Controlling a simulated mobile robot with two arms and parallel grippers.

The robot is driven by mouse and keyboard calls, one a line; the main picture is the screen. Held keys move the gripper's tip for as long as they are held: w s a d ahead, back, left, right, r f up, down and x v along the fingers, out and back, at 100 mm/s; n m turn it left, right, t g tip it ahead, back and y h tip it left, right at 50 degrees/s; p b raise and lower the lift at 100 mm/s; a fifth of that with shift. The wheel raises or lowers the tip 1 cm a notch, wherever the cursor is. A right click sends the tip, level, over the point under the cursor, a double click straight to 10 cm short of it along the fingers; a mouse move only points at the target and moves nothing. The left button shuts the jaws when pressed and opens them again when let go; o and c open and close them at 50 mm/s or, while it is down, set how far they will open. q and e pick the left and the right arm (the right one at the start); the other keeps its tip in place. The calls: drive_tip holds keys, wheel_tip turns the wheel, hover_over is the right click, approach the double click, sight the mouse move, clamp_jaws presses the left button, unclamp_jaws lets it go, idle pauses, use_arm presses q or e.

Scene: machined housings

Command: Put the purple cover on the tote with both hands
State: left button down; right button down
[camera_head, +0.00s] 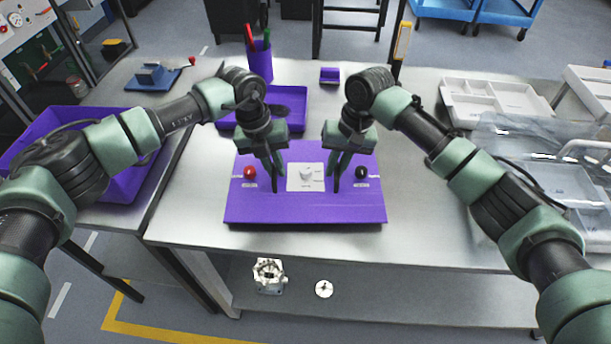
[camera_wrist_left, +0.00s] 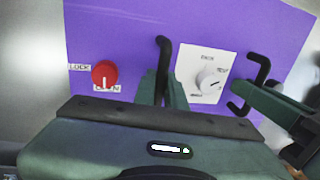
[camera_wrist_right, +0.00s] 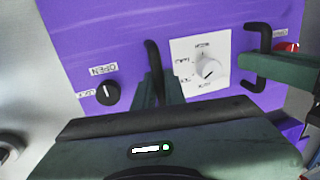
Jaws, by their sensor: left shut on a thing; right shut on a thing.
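The purple cover (camera_head: 305,207) is a flat panel over the middle of the workbench. It has a red knob (camera_head: 250,172), a black knob (camera_head: 361,172), a white dial plate (camera_head: 306,177) and two black handles. My left gripper (camera_head: 275,180) is shut on the left handle, seen in the left wrist view (camera_wrist_left: 163,60). My right gripper (camera_head: 338,180) is shut on the right handle, seen in the right wrist view (camera_wrist_right: 153,60). An open purple tote (camera_head: 122,188) stands on the side table at left, partly hidden by my left arm. I cannot tell whether the cover touches the bench.
Behind the cover are a shallow purple tray (camera_head: 297,122), a purple pen cup (camera_head: 260,64) and a small purple block (camera_head: 329,75). At right are a white divided tray (camera_head: 490,118) and clear bins (camera_head: 530,140). Metal parts (camera_head: 269,275) lie on the lower shelf.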

use_arm(q)
drive_tip(key=shift+r, duration=0.1)
idle(0.7)
